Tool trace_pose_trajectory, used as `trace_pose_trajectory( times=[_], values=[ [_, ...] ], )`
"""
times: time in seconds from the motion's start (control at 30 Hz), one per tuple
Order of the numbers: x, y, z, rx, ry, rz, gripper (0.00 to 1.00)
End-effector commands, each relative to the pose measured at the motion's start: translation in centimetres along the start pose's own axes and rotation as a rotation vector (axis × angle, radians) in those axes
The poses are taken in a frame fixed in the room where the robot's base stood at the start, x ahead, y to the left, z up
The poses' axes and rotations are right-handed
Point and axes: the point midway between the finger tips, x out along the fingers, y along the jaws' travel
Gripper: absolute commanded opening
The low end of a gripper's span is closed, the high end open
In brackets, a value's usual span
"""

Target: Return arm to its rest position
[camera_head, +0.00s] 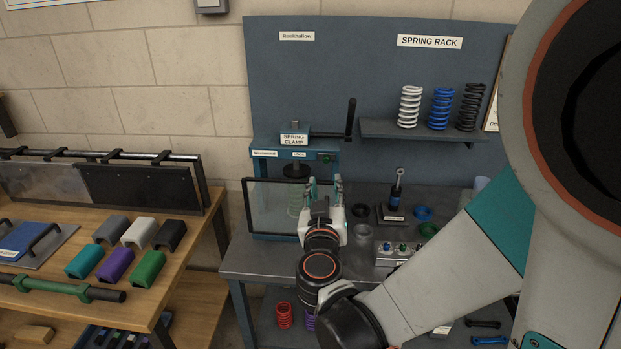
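My arm reaches in from the right side of the head view, and its large grey, black and teal links fill that side. My gripper (325,184) is over the grey workbench, in front of the spring clamp station and its framed clear panel. Its two fingers point up in the picture and stand apart. I see nothing held between them. The spring clamp (296,141) has a black lever on its right. A pale green spring (295,200) shows faintly beneath it, left of my gripper.
White (410,107), blue (441,109) and black (471,107) springs stand on the rack shelf (420,133). A shock absorber (396,195) and a small control box (396,254) are right of my gripper. A wooden table (180,255) with coloured blocks stands left.

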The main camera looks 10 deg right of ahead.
Motion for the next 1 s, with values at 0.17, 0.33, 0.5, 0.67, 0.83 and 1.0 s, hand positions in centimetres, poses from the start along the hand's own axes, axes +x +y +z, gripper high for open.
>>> trace_pose_trajectory(
  times=[0.17, 0.33, 0.5, 0.67, 0.83, 1.0],
  values=[
    [0.1, 0.4, 0.1, 0.004, -0.013, 0.009, 0.36],
    [-0.1, 3.2, 0.6, 0.005, -0.115, 0.05, 0.36],
    [-1.7, 6.7, 2.0, -0.011, -0.296, 0.075, 0.36],
    [-4.2, 8.9, 3.5, -0.02, -0.467, 0.054, 0.36],
    [-8.0, 10.1, 4.9, -0.02, -0.637, -0.016, 0.36],
    [-12.5, 10.1, 5.8, -0.008, -0.779, -0.133, 0.36]
  ],
)
